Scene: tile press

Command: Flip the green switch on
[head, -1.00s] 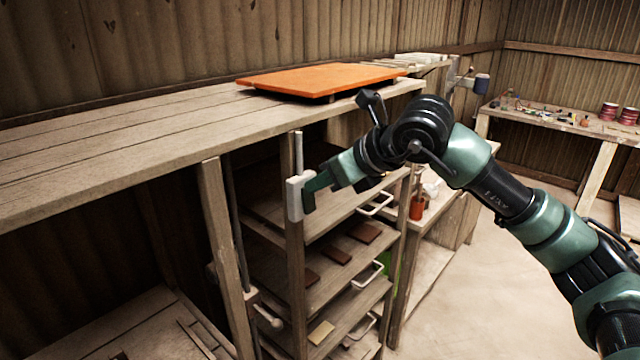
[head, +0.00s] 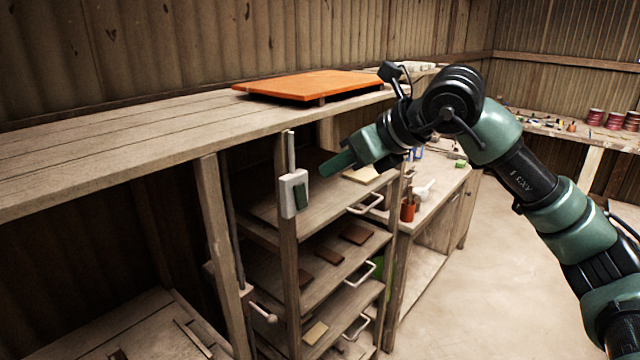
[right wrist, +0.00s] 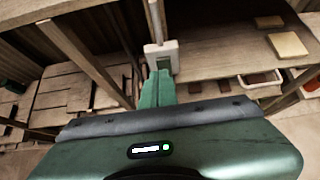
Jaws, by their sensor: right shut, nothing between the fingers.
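The green switch (head: 301,194) is a dark green rocker in a white box on the wooden post of the rack, at the middle left of the head view. Its box also shows in the right wrist view (right wrist: 153,48), just beyond my fingertips. I cannot tell for sure which way the rocker is tilted. My right gripper (head: 330,168) is shut and empty, its green fingers pointing left toward the switch. In the head view a gap shows between the fingertips and the box. The fingers also show in the right wrist view (right wrist: 156,80). My left gripper is not in view.
A long wooden counter (head: 120,135) with an orange slab (head: 315,84) lies above and behind the switch. Shelves with white handles (head: 360,274) and dark tiles (head: 328,256) stand right of the post. Open floor (head: 470,290) lies at the right.

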